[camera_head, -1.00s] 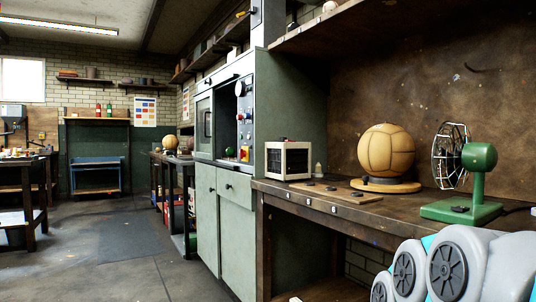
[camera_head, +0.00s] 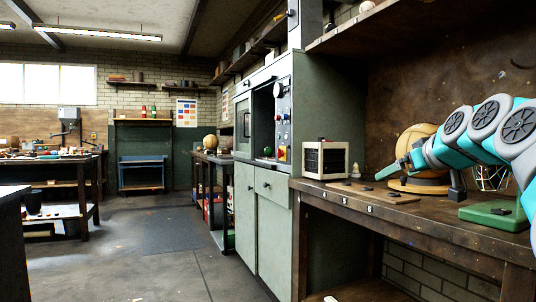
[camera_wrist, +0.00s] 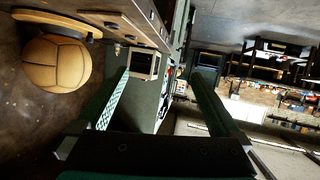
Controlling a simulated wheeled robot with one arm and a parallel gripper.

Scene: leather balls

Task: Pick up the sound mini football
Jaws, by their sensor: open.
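A tan panelled leather ball (camera_head: 413,136) rests on a round stand on the workbench, partly hidden behind my arm in the head view. It shows whole on the left of the wrist view (camera_wrist: 57,63), outside the jaws. My gripper (camera_wrist: 160,78) is open and empty, its two green fingers apart. In the head view it reaches leftward in front of the ball, only partly visible. Another brownish ball (camera_head: 210,142) sits on the far bench, and a pale ball (camera_head: 366,6) on the upper shelf. I cannot tell which is the sound mini football.
A cream box with a dark front (camera_head: 325,158) stands on the workbench left of the ball. A green fan base (camera_head: 495,214) is to the right, its cage behind my arm. A green cabinet (camera_head: 262,215) adjoins the bench. The floor at left centre is clear.

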